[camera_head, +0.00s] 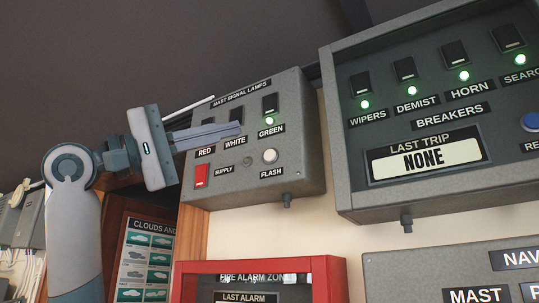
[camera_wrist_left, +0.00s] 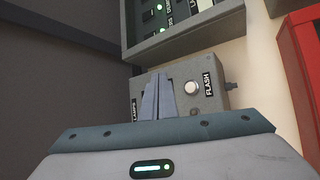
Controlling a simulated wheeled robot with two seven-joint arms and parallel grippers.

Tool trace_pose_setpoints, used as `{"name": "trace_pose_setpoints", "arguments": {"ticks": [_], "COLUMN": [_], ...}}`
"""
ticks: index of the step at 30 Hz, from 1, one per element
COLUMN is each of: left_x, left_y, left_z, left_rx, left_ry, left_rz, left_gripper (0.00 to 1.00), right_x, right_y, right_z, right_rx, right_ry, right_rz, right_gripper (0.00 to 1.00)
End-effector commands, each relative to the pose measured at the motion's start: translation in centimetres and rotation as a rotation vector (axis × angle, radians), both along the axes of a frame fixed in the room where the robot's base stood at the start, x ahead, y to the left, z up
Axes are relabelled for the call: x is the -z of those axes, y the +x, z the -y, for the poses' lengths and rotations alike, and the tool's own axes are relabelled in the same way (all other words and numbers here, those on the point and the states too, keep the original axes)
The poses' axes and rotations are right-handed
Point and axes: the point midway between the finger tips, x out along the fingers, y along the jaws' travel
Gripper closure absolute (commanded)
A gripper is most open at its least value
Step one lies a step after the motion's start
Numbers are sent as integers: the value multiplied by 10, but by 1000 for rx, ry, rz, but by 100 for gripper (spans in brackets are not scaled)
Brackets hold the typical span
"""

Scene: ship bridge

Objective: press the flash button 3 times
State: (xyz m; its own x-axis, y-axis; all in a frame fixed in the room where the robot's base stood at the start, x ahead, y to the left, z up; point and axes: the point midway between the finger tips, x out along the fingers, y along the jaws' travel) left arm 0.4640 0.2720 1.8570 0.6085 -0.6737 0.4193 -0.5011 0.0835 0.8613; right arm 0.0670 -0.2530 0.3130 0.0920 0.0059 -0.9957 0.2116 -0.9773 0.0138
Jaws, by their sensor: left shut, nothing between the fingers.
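The flash button (camera_head: 270,155) is a round white push button above the "FLASH" label on the grey mast signal lamps box (camera_head: 300,150). It also shows in the left wrist view (camera_wrist_left: 191,88), to the right of my fingertips. My left gripper (camera_head: 240,130) is shut and empty. In the head view its fingertips lie up and left of the button, over the switch area near the "WHITE" label, and look apart from the button. The gap to the box face is hard to judge. The green lamp (camera_head: 269,121) is lit. My right gripper is not in view.
A red switch (camera_head: 201,175) sits at the box's lower left. A larger breakers panel (camera_head: 425,110) juts out at the right. A red fire alarm box (camera_head: 335,280) is below, and a cloud poster (camera_head: 148,262) hangs at the lower left.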

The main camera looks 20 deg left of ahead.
Motion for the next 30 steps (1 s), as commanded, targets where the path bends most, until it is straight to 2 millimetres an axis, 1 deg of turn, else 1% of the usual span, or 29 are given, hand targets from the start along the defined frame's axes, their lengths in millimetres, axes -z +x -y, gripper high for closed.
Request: {"name": "trace_pose_setpoints", "arguments": {"ticks": [5, 11, 14, 24, 30], "left_x": [0, -1, -1, -2, -1], "left_y": [2, 13, 21, 60, 79], "left_z": [0, 2, 3, 9, 11], "left_rx": [0, 0, 2, 2, 1], "left_ry": [0, 1, 0, -1, -1], "left_rz": [-1, -2, -3, -3, -3], "left_gripper": [100, 100, 100, 100, 100], "right_x": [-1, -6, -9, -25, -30], "right_y": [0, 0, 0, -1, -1], "right_z": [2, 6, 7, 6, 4], "right_rx": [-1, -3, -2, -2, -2], "right_ry": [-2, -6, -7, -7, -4], "right_rz": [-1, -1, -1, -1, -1], "right_gripper": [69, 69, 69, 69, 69]}}
